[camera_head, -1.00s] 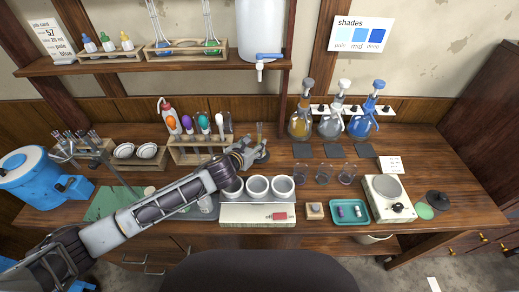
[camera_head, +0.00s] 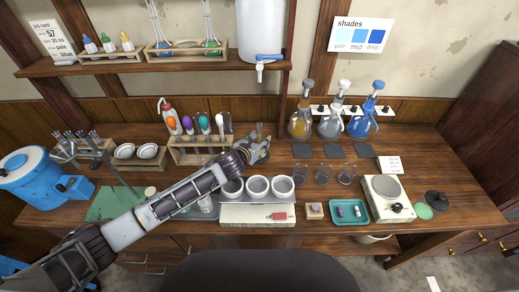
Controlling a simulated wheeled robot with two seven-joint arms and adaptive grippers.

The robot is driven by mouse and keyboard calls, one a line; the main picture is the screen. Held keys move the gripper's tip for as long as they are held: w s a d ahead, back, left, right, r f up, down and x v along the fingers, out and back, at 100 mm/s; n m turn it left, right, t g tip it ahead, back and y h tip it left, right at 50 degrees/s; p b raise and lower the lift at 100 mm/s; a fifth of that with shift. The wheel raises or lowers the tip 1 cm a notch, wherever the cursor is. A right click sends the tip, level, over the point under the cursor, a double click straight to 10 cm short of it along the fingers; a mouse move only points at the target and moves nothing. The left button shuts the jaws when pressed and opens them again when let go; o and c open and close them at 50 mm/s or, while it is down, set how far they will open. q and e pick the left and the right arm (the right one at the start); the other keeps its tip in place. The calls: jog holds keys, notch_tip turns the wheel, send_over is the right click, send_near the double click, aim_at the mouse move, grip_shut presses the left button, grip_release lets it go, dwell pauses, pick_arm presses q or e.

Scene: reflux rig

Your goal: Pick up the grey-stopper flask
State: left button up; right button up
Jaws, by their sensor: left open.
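The grey-stopper flask (camera_head: 300,124) holds amber liquid and stands upright at the back of the bench, the leftmost of three similar flasks. Beside it stand a flask with a white stopper (camera_head: 331,124) and a flask with blue liquid and a blue stopper (camera_head: 362,123). My left gripper (camera_head: 264,143) is open, to the left of the grey-stopper flask and apart from it. A small clear vessel (camera_head: 259,129) shows just behind the gripper, partly hidden by it. My right gripper is out of view.
A wooden rack (camera_head: 190,150) with coloured-top tubes stands left of the gripper. Three white cups (camera_head: 257,187) sit in front of it. Several clear glasses (camera_head: 323,174) and dark square pads (camera_head: 334,151) lie in front of the flasks. A dispenser tap (camera_head: 261,70) hangs above.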

pick_arm(q)
jog(key=shift+w+d+f, duration=0.15)
jog(key=shift+w, duration=0.15)
jog(key=shift+c, duration=0.3)
grip_shut()
